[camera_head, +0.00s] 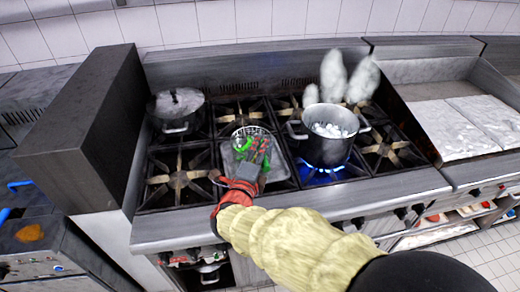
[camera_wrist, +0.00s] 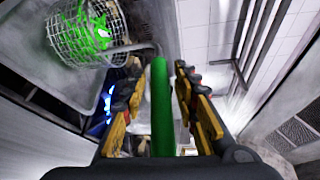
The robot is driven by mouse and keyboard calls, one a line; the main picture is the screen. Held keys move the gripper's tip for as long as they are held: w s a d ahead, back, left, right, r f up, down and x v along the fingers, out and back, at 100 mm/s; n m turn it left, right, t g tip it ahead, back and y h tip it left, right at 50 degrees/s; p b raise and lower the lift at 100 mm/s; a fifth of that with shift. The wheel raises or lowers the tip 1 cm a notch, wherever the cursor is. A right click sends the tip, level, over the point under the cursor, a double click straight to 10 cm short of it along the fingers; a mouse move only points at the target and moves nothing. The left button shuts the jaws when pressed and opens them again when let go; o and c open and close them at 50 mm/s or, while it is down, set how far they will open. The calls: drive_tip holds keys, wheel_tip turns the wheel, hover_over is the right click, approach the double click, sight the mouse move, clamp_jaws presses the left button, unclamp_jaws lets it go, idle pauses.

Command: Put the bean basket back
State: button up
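The bean basket (camera_head: 250,132) is a round wire-mesh basket with green beans in it. It is over a grey tray (camera_head: 283,172) on the stove, left of the steaming pot (camera_head: 328,150). In the wrist view the basket (camera_wrist: 88,38) is at the upper left, with its green handle (camera_wrist: 161,110) running down the middle. My gripper (camera_head: 260,165) is at the handle, on the near side of the basket. In the wrist view its fingers (camera_wrist: 159,72) stand on both sides of the handle, with narrow gaps showing. Whether the basket touches the tray is hard to tell.
The pot stands on a lit burner with a blue flame (camera_head: 324,176) and holds pale bubbling contents. A dark lidded pot (camera_head: 176,112) stands at the back left. A tall dark panel (camera_head: 90,125) borders the stove on the left. A lighter flat surface (camera_head: 455,120) lies right.

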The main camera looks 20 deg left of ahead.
drive_tip(key=shift+o, duration=0.2)
drive_tip(key=shift+r, duration=0.15)
drive_tip(key=s+d+r+p, duration=0.1)
drive_tip(key=s+d+p, duration=0.1)
drive_tip(key=s, duration=0.9)
drive_tip(key=shift+s+r, duration=0.15)
drive_tip(key=shift+s, duration=0.25)
drive_tip(key=shift+a, duration=0.1)
